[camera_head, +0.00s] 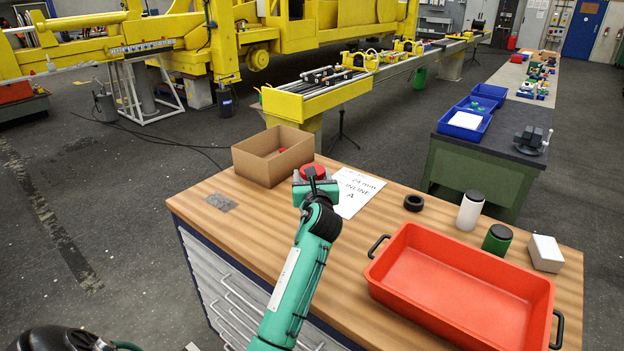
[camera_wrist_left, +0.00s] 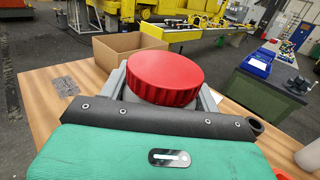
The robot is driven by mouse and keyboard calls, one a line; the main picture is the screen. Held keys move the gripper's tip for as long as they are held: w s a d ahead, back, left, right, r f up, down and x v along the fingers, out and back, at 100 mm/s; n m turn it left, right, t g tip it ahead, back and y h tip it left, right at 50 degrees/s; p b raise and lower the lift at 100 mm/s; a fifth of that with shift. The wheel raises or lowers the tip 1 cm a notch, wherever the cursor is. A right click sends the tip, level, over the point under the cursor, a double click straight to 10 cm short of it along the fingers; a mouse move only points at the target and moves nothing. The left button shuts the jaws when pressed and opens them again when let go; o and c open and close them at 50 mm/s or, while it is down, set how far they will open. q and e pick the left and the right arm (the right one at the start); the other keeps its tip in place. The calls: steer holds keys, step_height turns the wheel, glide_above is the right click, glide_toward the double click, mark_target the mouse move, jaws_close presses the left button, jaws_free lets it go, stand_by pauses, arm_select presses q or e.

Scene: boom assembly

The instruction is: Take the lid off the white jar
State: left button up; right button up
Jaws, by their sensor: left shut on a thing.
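The white jar (camera_head: 470,211) stands upright at the right of the wooden bench, with a black lid (camera_head: 475,196) on top. My left gripper (camera_head: 313,184) is near the back edge of the bench, well left of that jar. It is shut on a round red ribbed cap (camera_head: 313,171), which also shows large between the fingers in the left wrist view (camera_wrist_left: 166,78). My right gripper is in neither view.
An open cardboard box (camera_head: 272,155) stands just left of my gripper, and a printed sheet (camera_head: 355,190) lies to its right. A black ring (camera_head: 413,202), a green jar (camera_head: 497,240), a white box (camera_head: 546,253) and a red tray (camera_head: 460,290) occupy the right side.

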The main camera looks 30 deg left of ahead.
arm_select(q)
steer(key=c, duration=0.6)
steer(key=shift+o, duration=0.2)
steer(key=shift+s+d+f, duration=0.15)
steer(key=shift+f, duration=0.1)
steer(key=s+d+f+m+t+h+b, duration=0.2)
steer(key=s+d+f+m+h, duration=0.2)
steer(key=s+d+f, duration=0.4)
steer(key=s+d+f+m+t+h+b, duration=0.2)
steer(key=s+d+f+h, duration=0.5)
steer(key=s+d, duration=0.7)
step_height(320, 180, down, 2)
steer(key=shift+s+m+h+b, duration=0.3)
steer(key=shift+s+m+b, duration=0.25)
steer(key=shift+s+m, duration=0.5)
